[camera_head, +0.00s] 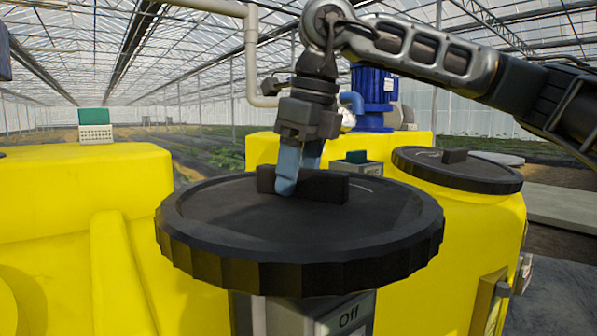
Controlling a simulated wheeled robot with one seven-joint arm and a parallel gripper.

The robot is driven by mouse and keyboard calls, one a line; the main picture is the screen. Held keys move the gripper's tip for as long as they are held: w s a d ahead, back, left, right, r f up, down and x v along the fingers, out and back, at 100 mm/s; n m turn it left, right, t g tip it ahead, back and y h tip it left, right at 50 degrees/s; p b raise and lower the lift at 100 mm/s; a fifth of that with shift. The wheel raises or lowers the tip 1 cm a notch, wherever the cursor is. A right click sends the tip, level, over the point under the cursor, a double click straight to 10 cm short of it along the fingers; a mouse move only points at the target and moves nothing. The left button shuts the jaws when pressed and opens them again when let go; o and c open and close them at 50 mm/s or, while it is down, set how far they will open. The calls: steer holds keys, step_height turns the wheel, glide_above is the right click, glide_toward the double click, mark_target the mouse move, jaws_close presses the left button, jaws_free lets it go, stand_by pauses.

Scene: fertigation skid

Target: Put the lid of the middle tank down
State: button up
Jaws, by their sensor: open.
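A large round black lid (300,228) with a ribbed rim lies level in the middle of the view. A dark block handle (320,186) stands up from its top. My gripper (297,174) points down at the handle, with its blue fingers open at the handle's left part. One finger shows in front of the handle; the other is partly hidden, and I cannot tell whether they touch it. What is directly under the lid is mostly hidden, so I cannot tell whether it rests on a tank. Yellow tank body (410,290) shows below and behind it.
A yellow tank (85,200) stands at the left. Another black lid (458,170) with a block handle sits on the yellow tank at the right. A grey box (345,318) marked "Off" is below the middle lid. A blue motor (372,85) and pale pipes (252,60) stand behind.

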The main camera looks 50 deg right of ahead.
steer(key=shift+r, duration=0.15)
steer(key=p+v, duration=0.4)
steer(key=v, duration=0.8)
